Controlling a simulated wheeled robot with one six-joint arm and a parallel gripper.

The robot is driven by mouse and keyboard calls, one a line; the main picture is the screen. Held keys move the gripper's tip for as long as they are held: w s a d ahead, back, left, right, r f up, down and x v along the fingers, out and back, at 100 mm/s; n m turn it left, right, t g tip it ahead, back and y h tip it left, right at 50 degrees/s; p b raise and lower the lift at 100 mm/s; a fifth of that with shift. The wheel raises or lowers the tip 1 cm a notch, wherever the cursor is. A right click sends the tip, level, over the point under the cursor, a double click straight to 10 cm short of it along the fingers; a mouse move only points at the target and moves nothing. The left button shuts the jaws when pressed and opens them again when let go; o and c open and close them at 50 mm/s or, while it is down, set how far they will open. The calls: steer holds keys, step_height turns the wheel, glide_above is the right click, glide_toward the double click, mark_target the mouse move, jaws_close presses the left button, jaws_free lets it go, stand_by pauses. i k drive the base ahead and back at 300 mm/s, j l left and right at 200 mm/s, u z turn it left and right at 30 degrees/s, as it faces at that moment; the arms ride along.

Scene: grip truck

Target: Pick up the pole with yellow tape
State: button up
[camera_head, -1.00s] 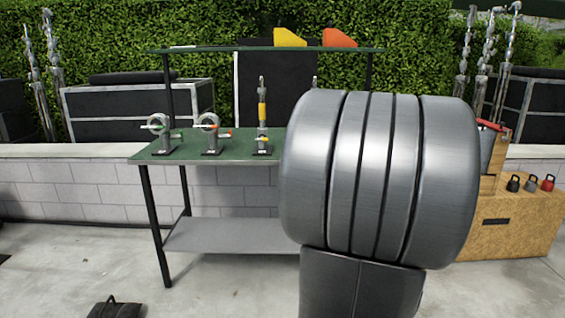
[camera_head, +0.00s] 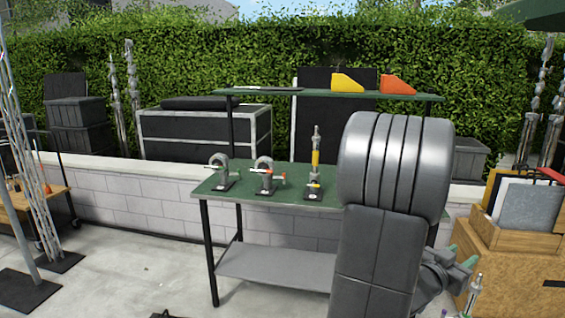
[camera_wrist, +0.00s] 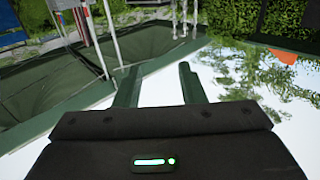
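A grey upright pole with a yellow band (camera_head: 316,155) stands in a dark base on the green bench top (camera_head: 240,183), left of my arm in the head view. My gripper (camera_head: 468,260) shows to the right of my arm, low and well apart from that pole. In the wrist view, my gripper's two green fingers (camera_wrist: 157,72) are spread apart with nothing between them. I cannot make out the yellow-taped pole in the wrist view. My arm hides the right part of the bench.
Two round clamp-like fixtures (camera_head: 264,178) stand left of the pole. A shelf (camera_head: 290,92) above holds a yellow wedge (camera_head: 346,83) and an orange wedge (camera_head: 396,85). A wooden crate (camera_head: 500,232) is at the right. The floor left of the bench is open.

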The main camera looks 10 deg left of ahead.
mark_target(314, 175)
steer(key=i+j+u, duration=0.1)
steer(key=i+u, duration=0.4)
steer(key=i+l+u, duration=0.1)
steer(key=i+u, duration=0.4)
steer(key=i+l, duration=0.2)
steer(key=i, duration=0.25)
steer(key=i+l, duration=0.25)
steer(key=i, duration=0.2)
steer(key=j+u, duration=0.05)
